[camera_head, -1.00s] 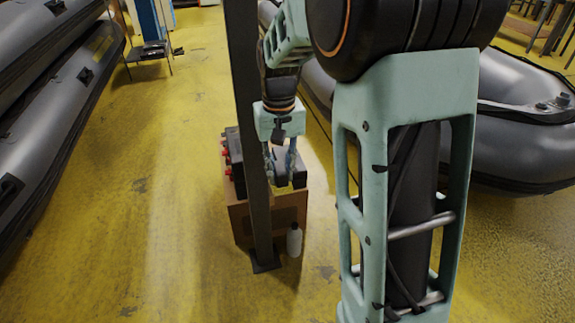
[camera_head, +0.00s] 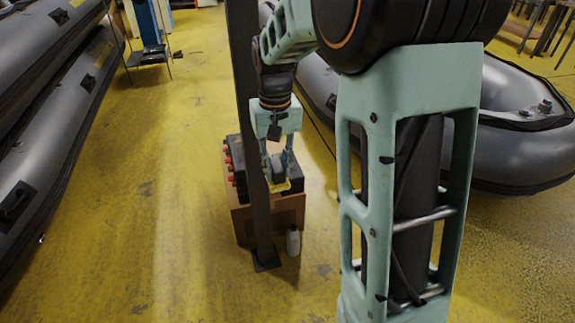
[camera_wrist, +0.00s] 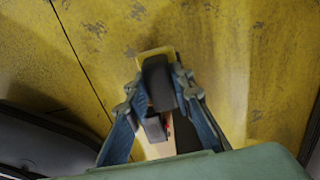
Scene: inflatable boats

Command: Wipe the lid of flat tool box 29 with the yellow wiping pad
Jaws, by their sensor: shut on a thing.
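My gripper (camera_head: 277,174) is shut on the dark grip of the yellow wiping pad (camera_head: 297,185), whose yellow edge shows below the fingers. In the wrist view the pad (camera_wrist: 154,53) is yellow, with its dark grip (camera_wrist: 157,82) between the fingers. A flat black box (camera_head: 238,182), likely tool box 29, lies on a brown crate; no number is readable. The pad is over the near right part of the box in the head view. I cannot tell whether it touches the lid. The gripper and a dark post hide much of the lid.
A dark upright post (camera_head: 250,110) stands close in front of the box. Red knobs (camera_head: 228,160) line its left side. A white bottle (camera_head: 293,241) stands by the brown crate (camera_head: 285,218). Grey boats (camera_head: 45,110) lie left, another (camera_head: 525,150) right. Yellow floor is clear at left.

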